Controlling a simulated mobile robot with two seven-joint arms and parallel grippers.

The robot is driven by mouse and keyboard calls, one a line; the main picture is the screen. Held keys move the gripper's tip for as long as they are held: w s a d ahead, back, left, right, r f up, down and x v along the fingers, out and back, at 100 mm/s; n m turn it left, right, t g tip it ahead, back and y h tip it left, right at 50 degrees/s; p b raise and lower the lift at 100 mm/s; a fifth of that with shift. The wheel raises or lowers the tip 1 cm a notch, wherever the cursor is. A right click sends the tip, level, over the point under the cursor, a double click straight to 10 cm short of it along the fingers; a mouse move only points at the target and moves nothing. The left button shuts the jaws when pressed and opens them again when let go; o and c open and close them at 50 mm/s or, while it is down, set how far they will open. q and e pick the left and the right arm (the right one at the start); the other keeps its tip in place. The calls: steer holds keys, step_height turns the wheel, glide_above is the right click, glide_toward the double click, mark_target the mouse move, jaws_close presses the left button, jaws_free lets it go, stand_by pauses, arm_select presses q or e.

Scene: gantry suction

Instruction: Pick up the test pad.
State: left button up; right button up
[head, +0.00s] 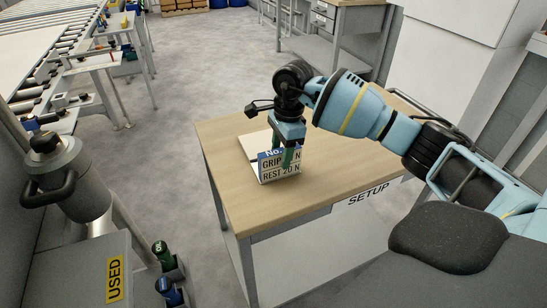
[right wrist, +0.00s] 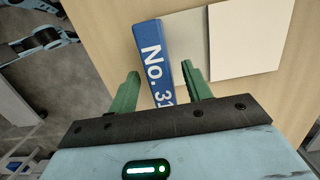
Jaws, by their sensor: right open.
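A cream, flat square piece (head: 254,144) lies on the wooden table; it looks like the test pad, though no label names it. It also shows at the right wrist view's upper right (right wrist: 250,42). Beside it stands a sign (head: 268,174) with a blue top marked "No. 3…" and lines "GRIP … N" and "REST 20 N". My right gripper (head: 289,158) points down over the sign, green fingers open. In the right wrist view the blue top (right wrist: 152,50) reaches between the fingertips (right wrist: 161,74), with gaps visible. My left gripper is out of view.
The table (head: 227,165) has a "SETUP" label on its front edge and bare wood around the sign. A "USED" box (head: 95,262) and green and blue bottles (head: 162,254) are at lower left. A roller conveyor (head: 60,75) is at upper left.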

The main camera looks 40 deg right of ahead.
mark_target(279, 162)
steer(key=f, duration=0.3)
steer(key=shift+w+a+f, duration=0.1)
steer(key=shift+a+f, duration=0.15)
steer(key=shift+f, duration=0.15)
jaws_close()
